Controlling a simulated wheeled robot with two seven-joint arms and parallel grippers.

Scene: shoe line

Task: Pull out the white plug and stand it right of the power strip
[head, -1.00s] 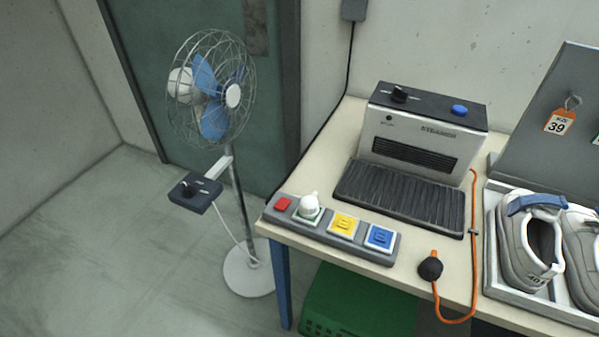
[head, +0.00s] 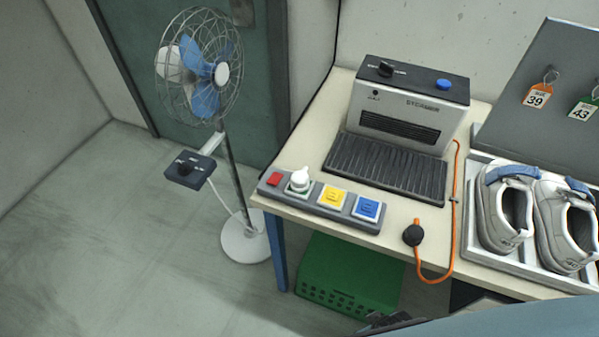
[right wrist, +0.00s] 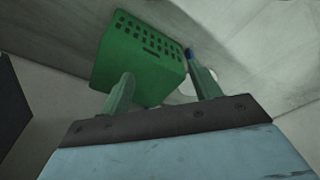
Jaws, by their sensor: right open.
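The white plug (head: 300,179) stands upright in the left socket of the grey power strip (head: 274,191), beside the strip's red switch. The strip lies along the table's front left edge. Its other two sockets show a yellow cover (head: 331,196) and a blue cover (head: 367,208). My right gripper (right wrist: 160,90) is open and empty in the right wrist view, with a green crate beyond its fingers. Part of my right arm shows at the bottom right of the head view, below the table edge. My left gripper is not in view.
A steamer (head: 408,112) with a ridged black mat stands behind the strip. A black bulb (head: 413,235) on an orange hose lies to the strip's right, with bare tabletop between. A shoe tray (head: 502,261) is farther right. A green crate (head: 345,280) is under the table; a fan (head: 222,73) stands left.

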